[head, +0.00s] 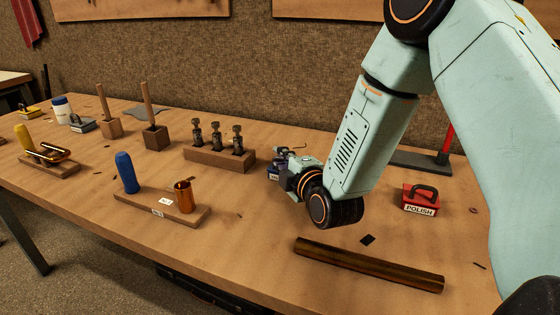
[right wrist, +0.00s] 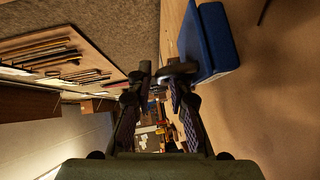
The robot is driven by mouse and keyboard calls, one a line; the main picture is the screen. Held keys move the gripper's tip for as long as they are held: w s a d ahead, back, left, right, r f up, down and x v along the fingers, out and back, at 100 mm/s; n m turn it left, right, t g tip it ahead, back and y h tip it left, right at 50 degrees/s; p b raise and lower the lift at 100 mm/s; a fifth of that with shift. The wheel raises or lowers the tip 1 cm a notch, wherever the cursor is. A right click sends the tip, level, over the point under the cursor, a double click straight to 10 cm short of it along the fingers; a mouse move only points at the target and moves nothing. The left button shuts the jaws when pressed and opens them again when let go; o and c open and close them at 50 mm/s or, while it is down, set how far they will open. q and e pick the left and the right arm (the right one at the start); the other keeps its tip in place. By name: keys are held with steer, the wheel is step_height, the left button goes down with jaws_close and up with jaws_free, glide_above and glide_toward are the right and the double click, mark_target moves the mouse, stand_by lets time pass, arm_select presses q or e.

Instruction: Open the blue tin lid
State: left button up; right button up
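The blue tin (head: 273,175) stands on the bench in the head view, partly hidden behind my right gripper (head: 293,158). In the right wrist view the blue tin (right wrist: 220,45) shows at the upper right, and its lid looks seated on the body. A dark grey piece, perhaps the lid's handle (right wrist: 178,68), shows beside the lid at one fingertip. My right gripper (right wrist: 160,75) has its fingers apart, with a gap between them. Whether a finger touches the handle I cannot tell. My left gripper is not in view.
A red tin marked POLISH (head: 421,199) stands to the right. A brown tube (head: 368,264) lies near the front edge. A wooden block with several dark valves (head: 220,157) stands left of the blue tin. A board with a copper cup (head: 184,197) lies front left.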

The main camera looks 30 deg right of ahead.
steer(key=shift+w+d+f, duration=0.1)
steer(key=shift+w, duration=0.25)
steer(key=shift+s, duration=0.1)
jaws_close()
stand_by(0.3)
